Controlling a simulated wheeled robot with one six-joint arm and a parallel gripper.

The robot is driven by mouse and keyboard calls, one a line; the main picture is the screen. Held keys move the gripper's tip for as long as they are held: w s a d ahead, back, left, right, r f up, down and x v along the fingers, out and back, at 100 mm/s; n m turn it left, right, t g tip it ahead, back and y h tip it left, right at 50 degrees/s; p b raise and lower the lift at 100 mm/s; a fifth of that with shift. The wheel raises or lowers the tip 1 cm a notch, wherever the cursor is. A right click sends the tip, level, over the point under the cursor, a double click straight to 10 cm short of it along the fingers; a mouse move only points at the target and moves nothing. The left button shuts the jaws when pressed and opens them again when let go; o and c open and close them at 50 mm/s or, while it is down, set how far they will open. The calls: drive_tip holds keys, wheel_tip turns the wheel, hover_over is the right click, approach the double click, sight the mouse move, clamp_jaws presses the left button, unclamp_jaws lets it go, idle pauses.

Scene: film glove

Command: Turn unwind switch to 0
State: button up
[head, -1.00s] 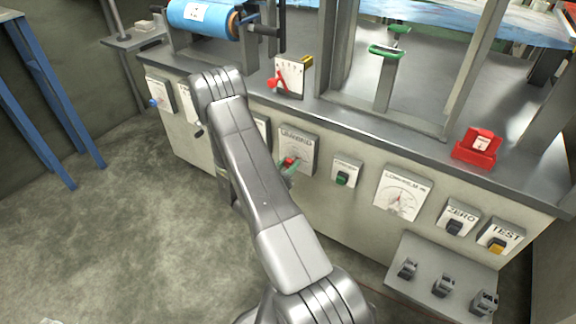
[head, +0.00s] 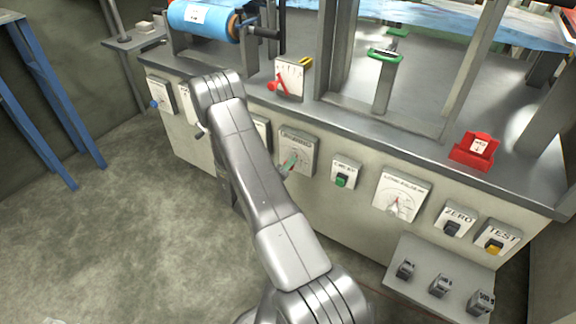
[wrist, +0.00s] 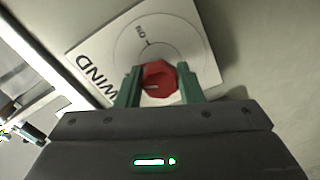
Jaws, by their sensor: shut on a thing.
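The unwind switch is a red faceted knob (wrist: 159,76) on a white plate (wrist: 98,48) lettered "...WIND" in the wrist view. A short pale line on the knob points left in that view. My gripper (wrist: 160,84) is shut on the knob, one green finger on each side. The knob is hidden there.
Right of the unwind plate are a green button (head: 341,181), a round dial (head: 402,192), and the ZERO (head: 453,226) and TEST (head: 495,244) switches. A red holder (head: 475,148) stands on the counter.

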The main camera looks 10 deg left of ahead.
drive_tip(key=n+p, duration=0.1)
drive_tip(key=n, duration=0.3)
drive_tip(key=shift+n, duration=0.3)
idle(0.4)
drive_tip(key=o, duration=1)
drive_tip(key=shift+c, duration=0.2)
drive_tip(key=shift+s, duration=0.1)
drive_tip(key=p+v, duration=0.1)
drive_tip(key=v, duration=1.2)
drive_tip(key=shift+s, duration=0.35)
drive_tip(key=shift+w+a, duration=0.1)
